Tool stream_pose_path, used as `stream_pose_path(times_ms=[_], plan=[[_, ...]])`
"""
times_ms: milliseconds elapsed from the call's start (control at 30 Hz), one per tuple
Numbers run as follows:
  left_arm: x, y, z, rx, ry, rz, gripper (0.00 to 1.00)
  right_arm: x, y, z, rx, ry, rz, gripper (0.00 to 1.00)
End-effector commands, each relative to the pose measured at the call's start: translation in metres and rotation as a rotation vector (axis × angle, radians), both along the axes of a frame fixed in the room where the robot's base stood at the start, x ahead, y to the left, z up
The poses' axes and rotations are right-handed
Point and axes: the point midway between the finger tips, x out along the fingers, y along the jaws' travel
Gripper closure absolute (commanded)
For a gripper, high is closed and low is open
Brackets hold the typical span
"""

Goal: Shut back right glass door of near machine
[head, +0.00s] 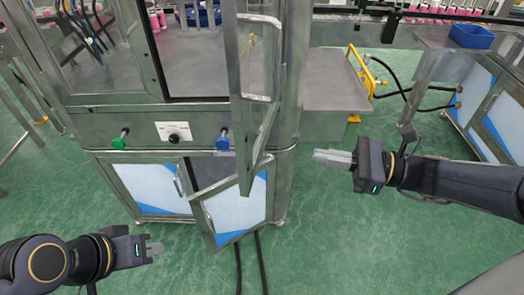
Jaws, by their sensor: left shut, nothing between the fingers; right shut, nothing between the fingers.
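The near machine (150,133) is a steel cabinet with glass upper doors and a control panel. A metal-framed glass door (237,95) on its right stands open, swung out toward me, with its lower corner hanging in front of the lower cabinet. I cannot tell for certain that it is the back right door. My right gripper (322,157) is shut and empty, to the right of the open door and apart from it. My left gripper (156,249) is shut and empty, low at the left, in front of the machine and clear of it.
A lower cabinet door (235,209) is ajar below the glass door. A steel side table (335,85) with a yellow frame (361,70) adjoins the machine's right. Black cables cross toward another cabinet (496,115) at right. A blue bin (471,36) is at the back.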

Motion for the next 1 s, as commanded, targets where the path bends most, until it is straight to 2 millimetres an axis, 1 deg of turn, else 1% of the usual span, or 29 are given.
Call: stream_pose_path(times_ms=[300,500,600,700,800,1000], plan=[[0.000,0.000,0.014,0.000,0.000,0.000,1.00,0.013,0.064,0.002,-0.004,0.001,0.010,1.00],[0.000,0.000,0.021,0.000,0.000,0.000,1.00,0.023,0.101,0.002,-0.005,-0.001,0.008,1.00],[0.000,0.000,0.024,0.000,0.000,0.000,1.00,0.026,0.114,0.001,-0.004,-0.001,0.007,1.00],[0.000,0.000,0.025,0.000,0.000,0.000,1.00,0.028,0.121,0.001,-0.005,-0.002,0.004,1.00],[0.000,0.000,0.026,0.000,0.000,0.000,1.00,0.029,0.125,0.000,-0.005,-0.002,0.004,1.00],[0.000,0.000,0.025,0.000,0.000,0.000,1.00,0.030,0.126,0.000,-0.004,-0.003,0.002,1.00]])
